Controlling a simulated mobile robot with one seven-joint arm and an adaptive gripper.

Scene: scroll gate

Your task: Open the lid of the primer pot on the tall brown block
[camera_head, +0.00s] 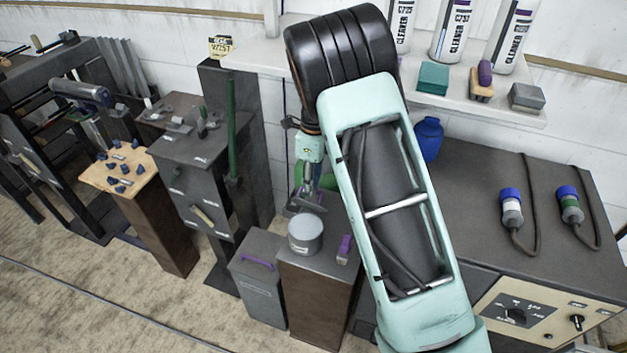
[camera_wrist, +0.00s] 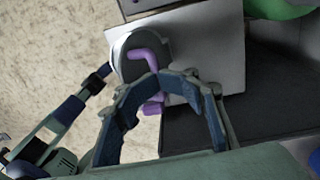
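The primer pot (camera_head: 305,235) is a light grey round can on the grey top of the tall brown block (camera_head: 318,300). Its round lid looks down on it. In the wrist view the pot (camera_wrist: 128,62) shows as a dark round shape with a bent purple piece (camera_wrist: 148,60) over it. A purple part (camera_head: 345,247) stands at the right of the block top. My gripper (camera_head: 308,198) hangs above and just behind the pot, apart from it in the head view. Its fingers (camera_wrist: 165,80) arch over part of the purple; their gap is unclear.
A grey box (camera_head: 258,280) with a purple handle stands left of the block. A dark bench (camera_head: 480,215) with two blue-capped connectors is at right. A shelf (camera_head: 420,95) with bottles is behind my arm. A grey cabinet (camera_head: 195,165) stands farther left.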

